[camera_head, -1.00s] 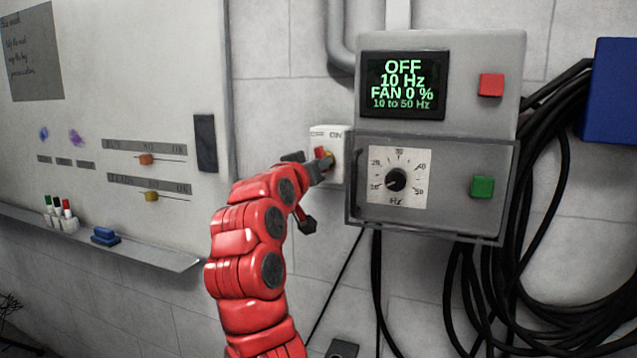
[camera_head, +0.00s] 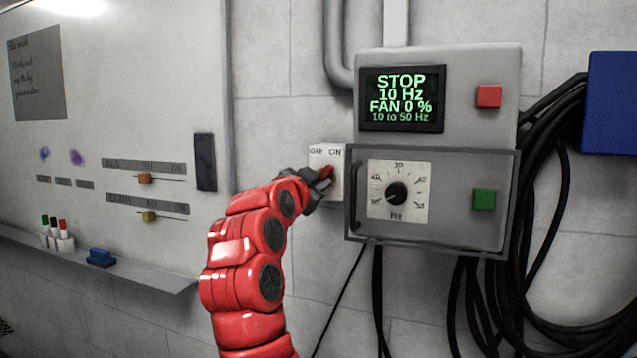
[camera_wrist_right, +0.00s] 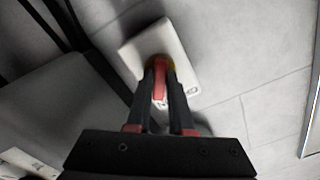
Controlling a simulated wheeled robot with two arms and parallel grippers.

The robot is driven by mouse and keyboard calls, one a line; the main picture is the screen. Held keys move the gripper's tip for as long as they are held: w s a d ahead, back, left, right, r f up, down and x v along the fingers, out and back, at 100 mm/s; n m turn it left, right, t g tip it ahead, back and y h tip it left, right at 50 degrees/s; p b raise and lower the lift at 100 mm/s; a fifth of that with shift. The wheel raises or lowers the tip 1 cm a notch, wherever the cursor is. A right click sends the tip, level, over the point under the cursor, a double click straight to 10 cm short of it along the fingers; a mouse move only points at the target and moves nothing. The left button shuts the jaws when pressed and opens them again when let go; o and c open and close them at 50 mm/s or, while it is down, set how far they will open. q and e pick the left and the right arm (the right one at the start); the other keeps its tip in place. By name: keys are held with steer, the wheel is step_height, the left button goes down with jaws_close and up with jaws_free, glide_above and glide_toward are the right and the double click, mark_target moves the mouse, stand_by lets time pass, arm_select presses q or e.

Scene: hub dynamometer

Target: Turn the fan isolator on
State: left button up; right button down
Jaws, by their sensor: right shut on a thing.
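The fan isolator is a white wall box (camera_head: 328,153) marked OFF and ON, left of the grey drive cabinet. Its red handle (camera_head: 327,173) now leans up to the right, toward the ON mark. My right gripper (camera_head: 318,178) is at the handle. In the right wrist view the two dark fingers of my right gripper (camera_wrist_right: 163,85) are shut on the red handle (camera_wrist_right: 160,80), with a yellow base partly hidden behind them. The box (camera_wrist_right: 180,50) shows around them. The display (camera_head: 402,98) reads STOP, 10 Hz, FAN 0 %. My left gripper is not in view.
Black cables (camera_head: 535,215) hang at the right. A whiteboard (camera_head: 110,100) with a pen ledge is at the left.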

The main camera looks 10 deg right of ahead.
steer(key=shift+m, duration=1.1)
steer(key=c, duration=0.8)
jaws_free()
steer(key=b+v, duration=0.3)
steer(key=v, duration=1.4)
steer(key=shift+s+a, duration=0.15)
